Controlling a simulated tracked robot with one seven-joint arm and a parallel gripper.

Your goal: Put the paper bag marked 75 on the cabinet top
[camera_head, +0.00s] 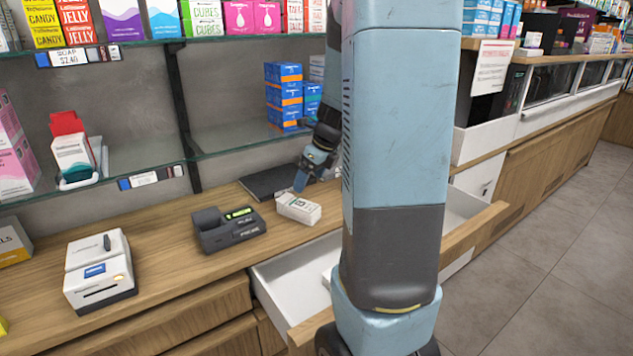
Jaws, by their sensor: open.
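My gripper (301,181) is open and points down close above the packet's back edge. I cannot tell whether it touches the packet. My blue arm hides part of the counter and drawer to the right. No other paper bag with a readable 75 is in view.
A dark card terminal (228,229) stands left of the packet, and a white device (99,270) farther left. A white drawer (290,278) stands open below. A glass shelf (235,143) with blue boxes (284,95) is close above my gripper. A dark flat pad (272,182) lies behind.

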